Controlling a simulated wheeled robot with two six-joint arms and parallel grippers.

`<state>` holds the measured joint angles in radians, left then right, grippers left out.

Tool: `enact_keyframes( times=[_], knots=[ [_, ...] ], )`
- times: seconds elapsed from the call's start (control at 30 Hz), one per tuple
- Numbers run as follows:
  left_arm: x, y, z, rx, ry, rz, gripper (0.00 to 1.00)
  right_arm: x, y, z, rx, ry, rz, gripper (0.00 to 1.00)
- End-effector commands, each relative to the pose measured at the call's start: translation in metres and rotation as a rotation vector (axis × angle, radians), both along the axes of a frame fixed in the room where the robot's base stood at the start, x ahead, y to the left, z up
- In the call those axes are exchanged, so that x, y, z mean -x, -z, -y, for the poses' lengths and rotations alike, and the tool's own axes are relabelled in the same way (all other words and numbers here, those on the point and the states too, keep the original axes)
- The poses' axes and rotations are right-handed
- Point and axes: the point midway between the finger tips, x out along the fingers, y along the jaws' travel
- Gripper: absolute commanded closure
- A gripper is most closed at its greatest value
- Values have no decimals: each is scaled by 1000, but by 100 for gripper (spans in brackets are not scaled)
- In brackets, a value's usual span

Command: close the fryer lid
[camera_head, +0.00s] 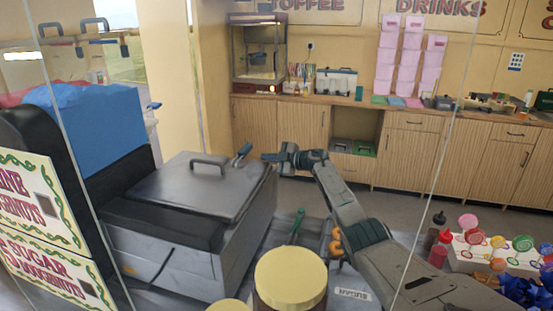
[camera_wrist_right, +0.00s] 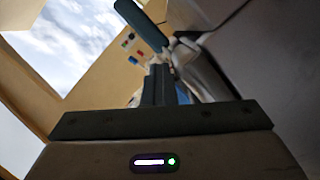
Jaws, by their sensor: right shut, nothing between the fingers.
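The fryer (camera_head: 175,260) is a grey metal box at the left of the head view. Its flat grey lid (camera_head: 195,185), with a bar handle (camera_head: 208,163) on top, lies over the fryer top. Whether a small gap is left under it I cannot tell. A blue-grey handle (camera_head: 242,152) sticks up at the lid's far right corner; a similar blue handle (camera_wrist_right: 140,25) shows in the wrist view. My right gripper (camera_head: 268,157) is shut and empty, just right of that corner; its fingers (camera_wrist_right: 160,85) show together in the wrist view. Contact is unclear. My left gripper is out of view.
Yellow-lidded jars (camera_head: 290,278) stand in front of the fryer's right side. Bottles (camera_head: 438,248) and lollipops (camera_head: 468,222) are at the right. A blue container (camera_head: 110,130) is behind the fryer at the left. A wooden counter (camera_head: 410,150) runs along the back wall.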

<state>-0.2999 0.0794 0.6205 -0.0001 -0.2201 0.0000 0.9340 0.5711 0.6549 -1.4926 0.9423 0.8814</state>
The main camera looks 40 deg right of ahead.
Motion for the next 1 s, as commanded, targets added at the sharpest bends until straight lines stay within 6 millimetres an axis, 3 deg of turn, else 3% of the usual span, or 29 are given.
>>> enact_keyframes(
  times=[0.03, 0.6, 1.0],
  knots=[
    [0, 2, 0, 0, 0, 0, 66, 5, 12, 2, 2, -1, -18, 100],
    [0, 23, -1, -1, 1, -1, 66, 83, -9, 42, 7, 3, -4, 100],
    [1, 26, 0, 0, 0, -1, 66, 95, -17, 47, 2, 1, 1, 100]
  ],
)
